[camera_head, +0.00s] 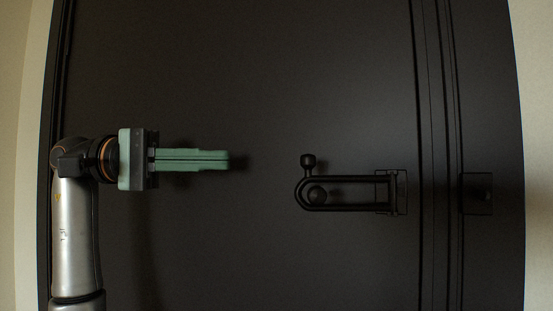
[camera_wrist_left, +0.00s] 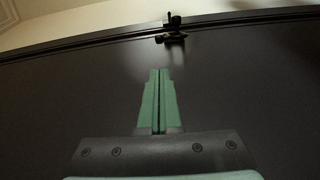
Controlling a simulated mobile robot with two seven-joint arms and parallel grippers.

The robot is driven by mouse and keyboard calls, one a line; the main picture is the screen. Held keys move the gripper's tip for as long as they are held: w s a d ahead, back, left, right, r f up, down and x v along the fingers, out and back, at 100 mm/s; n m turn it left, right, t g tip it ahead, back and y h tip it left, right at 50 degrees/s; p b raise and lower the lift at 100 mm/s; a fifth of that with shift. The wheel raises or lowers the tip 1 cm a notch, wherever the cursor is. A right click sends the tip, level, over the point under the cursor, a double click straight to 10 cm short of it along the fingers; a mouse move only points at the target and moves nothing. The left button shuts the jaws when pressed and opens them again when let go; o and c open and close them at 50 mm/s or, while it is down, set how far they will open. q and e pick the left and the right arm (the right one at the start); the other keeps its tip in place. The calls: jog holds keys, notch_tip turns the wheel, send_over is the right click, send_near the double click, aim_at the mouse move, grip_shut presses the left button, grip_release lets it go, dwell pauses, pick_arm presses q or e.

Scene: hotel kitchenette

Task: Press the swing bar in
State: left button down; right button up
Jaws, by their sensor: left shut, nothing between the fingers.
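The black swing bar (camera_head: 345,208) is a long narrow loop on the dark door. It reaches left from its hinge plate (camera_head: 398,192) near the door's right edge. A knob on a short stem (camera_head: 308,161) stands up at its left end, and a round ball (camera_head: 317,196) shows inside the loop. The bar also appears small and dark at the top of the left wrist view (camera_wrist_left: 172,36). My left gripper (camera_head: 228,160) has green fingers, is shut and empty, and points right. It is left of the bar and slightly higher, with a clear gap between. My right gripper is not in view.
The dark door (camera_head: 260,80) fills most of the view. Its frame (camera_head: 490,90) stands at the right, with a small dark plate (camera_head: 478,194) beyond the hinge. A pale wall (camera_head: 538,150) lies past the frame. The door surface between gripper and bar is bare.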

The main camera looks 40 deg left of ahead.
pick_arm(q)
send_near(334, 183)
jog(key=w, duration=0.1)
jog(key=w+d+r, duration=0.1)
jog(key=w, duration=0.1)
jog(key=w+d+r+p, duration=0.1)
jog(key=shift+w+d+r, duration=0.15)
jog(key=shift+w+r, duration=0.05)
jog(key=shift+r, duration=0.05)
jog(key=shift+s, duration=0.25)
jog(key=shift+s+d+n+t, duration=0.1)
jog(key=shift+n+t, duration=0.2)
jog(key=shift+n, duration=0.1)
